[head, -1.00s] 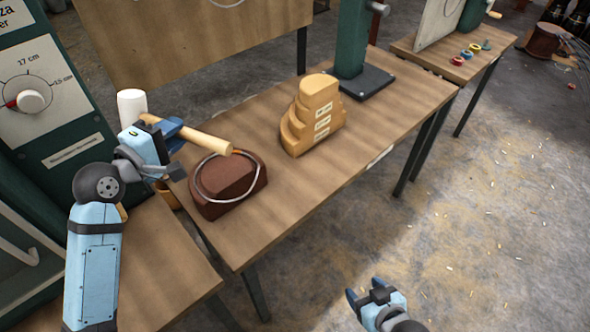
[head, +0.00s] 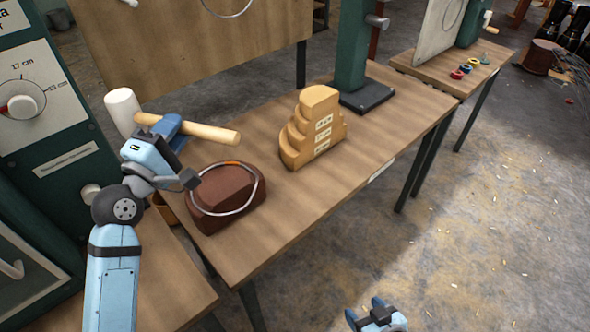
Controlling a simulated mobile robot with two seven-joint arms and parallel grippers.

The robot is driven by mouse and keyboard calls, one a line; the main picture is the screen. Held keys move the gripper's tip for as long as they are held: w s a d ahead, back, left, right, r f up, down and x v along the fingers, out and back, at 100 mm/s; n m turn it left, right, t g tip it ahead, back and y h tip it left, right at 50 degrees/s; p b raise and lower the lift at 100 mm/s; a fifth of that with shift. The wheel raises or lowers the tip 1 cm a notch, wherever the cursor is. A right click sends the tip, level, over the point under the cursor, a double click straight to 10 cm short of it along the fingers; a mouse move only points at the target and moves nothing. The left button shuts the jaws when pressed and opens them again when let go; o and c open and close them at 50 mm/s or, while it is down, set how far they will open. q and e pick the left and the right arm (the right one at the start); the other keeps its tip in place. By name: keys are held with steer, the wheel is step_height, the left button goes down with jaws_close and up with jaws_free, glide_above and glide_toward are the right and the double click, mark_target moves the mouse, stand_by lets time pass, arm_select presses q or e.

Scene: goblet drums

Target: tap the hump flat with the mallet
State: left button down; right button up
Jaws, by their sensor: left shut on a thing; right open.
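My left gripper (head: 171,131) is shut on the wooden handle of the mallet (head: 211,132). The mallet's white head (head: 122,110) points left and its handle end points right, above the far side of a dark brown block (head: 226,188). A thin pale ring (head: 258,186) lies around the block's top. A short orange stretch (head: 231,162) on its far side may be the hump; its height is hard to judge. The mallet appears apart from the ring. My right gripper (head: 376,312) is open and empty at the bottom edge, over the floor.
A stepped wooden form (head: 316,125) with labels stands on the workbench (head: 345,170), right of the block. A green post on a dark base (head: 366,95) stands behind it. A green panel with a dial (head: 22,107) is at the left. The bench's front right is clear.

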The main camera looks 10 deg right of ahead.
arm_select(q)
steer(key=s+d+f+m+g+h, duration=0.2)
steer(key=d+f+m+g+h, duration=0.15)
steer(key=d, duration=0.75)
steer(key=s+d+f+m+g+h, duration=0.2)
steer(key=s+d+f+g+h, duration=0.15)
steer(key=d, duration=0.65)
step_height(320, 180, down, 11)
steer(key=b, duration=1)
arm_select(e)
step_height(320, 180, down, 6)
arm_select(q)
step_height(320, 180, up, 6)
steer(key=p, duration=0.6)
steer(key=shift+w+d+r+t+p, duration=0.25)
steer(key=shift+w+t+p, duration=0.05)
steer(key=shift+w, duration=0.05)
arm_select(e)
step_height(320, 180, up, 7)
steer(key=shift+w+a, duration=0.3)
steer(key=shift+w, duration=0.05)
steer(key=shift+f, duration=0.15)
